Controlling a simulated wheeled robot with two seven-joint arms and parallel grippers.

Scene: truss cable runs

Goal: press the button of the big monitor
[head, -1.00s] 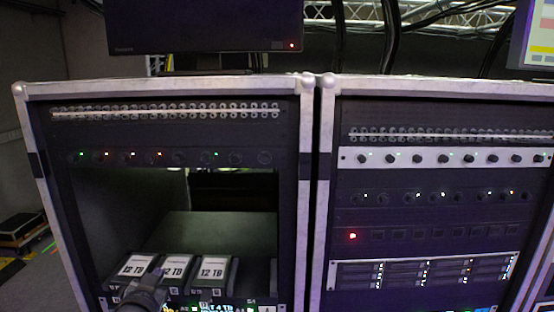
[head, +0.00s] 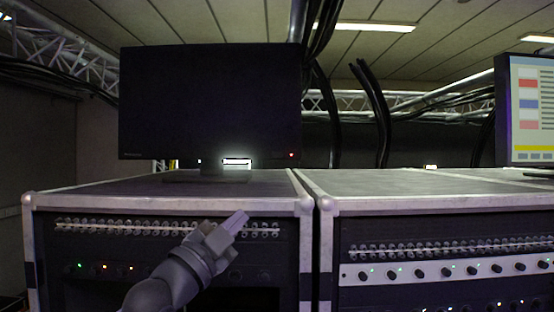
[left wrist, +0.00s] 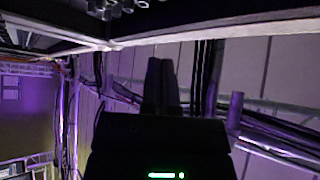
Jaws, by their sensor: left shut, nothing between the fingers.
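The big monitor (head: 210,100) has a dark screen and stands on the left rack case in the head view. A small red light (head: 291,155) shows at the lower right of its frame, where its button seems to be; the button's own shape is too small to make out. My left gripper (head: 240,219) is shut and empty. It appears in front of the left rack's upper panel, below and left of the red light in the picture, apart from the monitor. Its closed fingers also show in the left wrist view (left wrist: 161,72). My right gripper is not in view.
The left rack case (head: 130,187) and right rack case (head: 420,182) stand side by side with pale metal edges. A smaller lit monitor (head: 530,105) stands at the far right. Black cables (head: 374,110) hang behind. The space around the red light looks clear.

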